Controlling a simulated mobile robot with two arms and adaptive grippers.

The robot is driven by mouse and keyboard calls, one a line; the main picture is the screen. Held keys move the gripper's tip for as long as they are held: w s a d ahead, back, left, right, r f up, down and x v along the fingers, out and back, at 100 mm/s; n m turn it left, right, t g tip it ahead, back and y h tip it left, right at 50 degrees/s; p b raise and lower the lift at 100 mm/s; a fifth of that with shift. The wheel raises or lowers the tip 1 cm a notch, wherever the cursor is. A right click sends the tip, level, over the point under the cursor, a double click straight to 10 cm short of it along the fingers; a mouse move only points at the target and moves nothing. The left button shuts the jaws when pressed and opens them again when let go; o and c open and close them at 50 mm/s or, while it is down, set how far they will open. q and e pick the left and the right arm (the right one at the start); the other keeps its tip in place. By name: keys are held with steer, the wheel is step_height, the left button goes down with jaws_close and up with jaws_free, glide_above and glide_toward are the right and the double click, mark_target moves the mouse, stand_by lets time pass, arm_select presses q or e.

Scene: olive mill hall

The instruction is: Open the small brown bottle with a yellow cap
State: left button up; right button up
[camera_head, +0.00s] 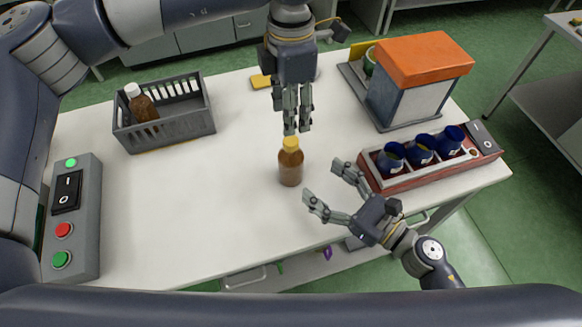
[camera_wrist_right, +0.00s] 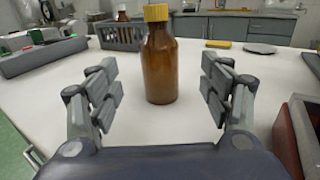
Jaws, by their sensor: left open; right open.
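The small brown bottle (camera_head: 290,168) stands upright near the middle of the white table, with its yellow cap (camera_head: 291,144) on. In the right wrist view the bottle (camera_wrist_right: 160,68) stands between and beyond the fingers, and its yellow cap (camera_wrist_right: 156,13) shows at the top edge. My left gripper (camera_head: 297,128) points down just above the cap, fingers open; whether it touches the cap I cannot tell. My right gripper (camera_head: 322,182) is low at the bottle's right front side, its fingers spread wide and apart from the bottle.
A grey crate (camera_head: 174,131) holding a white-capped brown bottle (camera_head: 141,104) stands at the back left. A grey switch panel (camera_head: 88,222) is at the left. A red rack (camera_head: 417,179) with blue cups and an orange-topped machine (camera_head: 417,77) stand at the right. The table left of the bottle is clear.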

mark_target(290, 158)
arm_select(q)
steer(key=shift+s+r, duration=0.1)
arm_select(e)
steer(key=x, duration=1)
steer(key=shift+a+r, duration=0.1)
jaws_close()
arm_select(q)
steer(key=m, duration=1.1)
steer(key=shift+m, duration=0.3)
steer(key=m, duration=1)
steer(key=shift+m, duration=0.4)
steer(key=shift+f, duration=4)
